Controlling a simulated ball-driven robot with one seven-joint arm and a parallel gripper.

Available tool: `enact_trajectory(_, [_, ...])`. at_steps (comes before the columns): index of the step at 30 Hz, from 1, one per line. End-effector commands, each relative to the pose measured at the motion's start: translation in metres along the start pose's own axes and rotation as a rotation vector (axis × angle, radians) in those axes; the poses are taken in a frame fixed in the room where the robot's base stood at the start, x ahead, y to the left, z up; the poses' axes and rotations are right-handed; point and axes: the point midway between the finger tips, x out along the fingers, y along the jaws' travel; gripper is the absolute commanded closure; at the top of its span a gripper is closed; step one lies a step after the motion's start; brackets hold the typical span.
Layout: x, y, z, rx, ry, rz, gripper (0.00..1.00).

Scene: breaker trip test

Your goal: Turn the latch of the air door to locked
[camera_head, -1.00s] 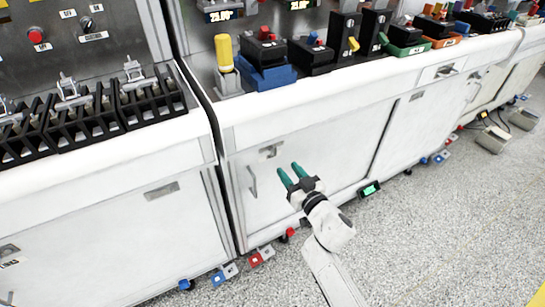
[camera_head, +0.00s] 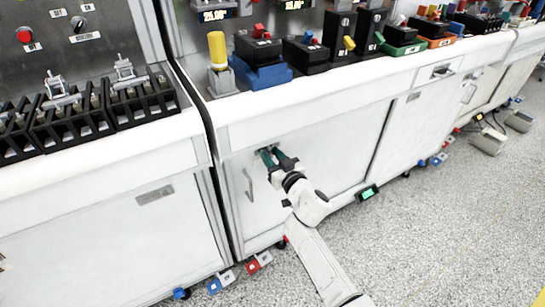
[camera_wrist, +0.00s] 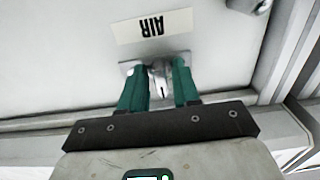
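The air door (camera_head: 325,150) is the white cabinet front below the worktop. Its latch is a small metal turn-piece on a square plate, seen in the wrist view (camera_wrist: 160,80) just below the upside-down AIR label (camera_wrist: 152,26). In the head view the latch is mostly hidden behind my fingers. My gripper (camera_head: 271,154) reaches up to the door's upper left, its green fingers on either side of the latch in the wrist view (camera_wrist: 161,84). The fingers are apart; I cannot tell whether they touch the latch.
A bar handle (camera_head: 248,185) is on the door, left of my gripper. A breaker with a yellow handle (camera_head: 217,50) and other devices stand on the worktop above. Red and blue tagged items (camera_head: 259,263) lie at the cabinet's foot.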

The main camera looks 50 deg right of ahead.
Motion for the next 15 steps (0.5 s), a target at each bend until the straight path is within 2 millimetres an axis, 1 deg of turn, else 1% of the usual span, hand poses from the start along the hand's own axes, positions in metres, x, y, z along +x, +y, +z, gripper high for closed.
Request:
enact_trajectory(1, [-0.0001,0.0,0.0,0.0,0.0,0.0,0.74])
enact_trajectory(2, [-0.0001,0.0,0.0,0.0,0.0,0.0,0.77])
enact_trajectory(9, [-0.0002,0.0,0.0001,0.0,0.0,0.0,1.0])
enact_trajectory(15, [-0.0003,0.0,0.0001,0.0,0.0,0.0,1.0])
